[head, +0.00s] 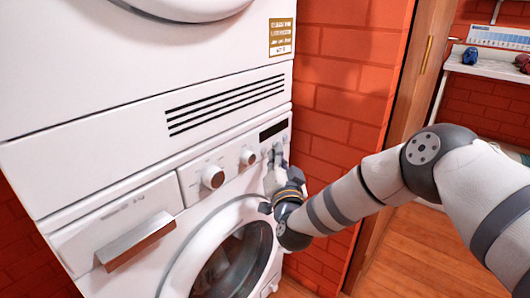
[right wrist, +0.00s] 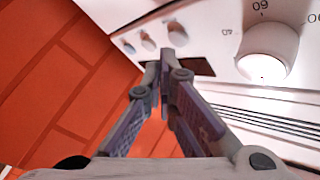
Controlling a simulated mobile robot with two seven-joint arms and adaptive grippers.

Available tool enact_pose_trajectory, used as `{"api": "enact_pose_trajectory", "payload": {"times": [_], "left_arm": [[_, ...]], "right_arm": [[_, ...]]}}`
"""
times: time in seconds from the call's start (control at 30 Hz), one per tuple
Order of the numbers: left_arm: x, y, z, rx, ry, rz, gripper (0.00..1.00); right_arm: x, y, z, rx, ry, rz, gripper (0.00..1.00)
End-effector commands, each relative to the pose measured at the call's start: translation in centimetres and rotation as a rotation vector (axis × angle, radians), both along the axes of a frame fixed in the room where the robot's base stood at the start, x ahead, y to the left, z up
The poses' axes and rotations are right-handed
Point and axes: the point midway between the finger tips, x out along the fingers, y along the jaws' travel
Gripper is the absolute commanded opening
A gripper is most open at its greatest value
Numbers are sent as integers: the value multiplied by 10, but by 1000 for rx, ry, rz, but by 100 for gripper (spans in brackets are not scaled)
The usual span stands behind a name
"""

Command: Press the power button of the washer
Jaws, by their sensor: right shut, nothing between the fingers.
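The white washer (head: 130,216) stands at the left in the head view, with its control panel (head: 228,166) above the round door. My right gripper (head: 278,150) is shut and empty, with its fingertips at the panel's right end, just below the dark display (head: 273,130). In the right wrist view the shut fingertips (right wrist: 166,55) are beside the dark display (right wrist: 198,67) and close to the nearest of the small round buttons (right wrist: 177,34). I cannot tell whether they touch the panel. Which button is the power button cannot be read. My left gripper is out of view.
Two knobs (head: 212,177) sit left of the gripper; one is large in the right wrist view (right wrist: 268,50). A second white appliance (head: 120,90) is stacked above. A red brick wall (head: 345,85) rises close on the right. Wooden floor (head: 415,250) is clear.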

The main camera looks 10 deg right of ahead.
Motion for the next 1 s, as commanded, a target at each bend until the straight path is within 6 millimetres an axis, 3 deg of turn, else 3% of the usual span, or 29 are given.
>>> {"api": "enact_pose_trajectory", "payload": {"times": [1.0], "left_arm": [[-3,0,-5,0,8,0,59]], "right_arm": [[8,7,0,0,0,0,0]]}}
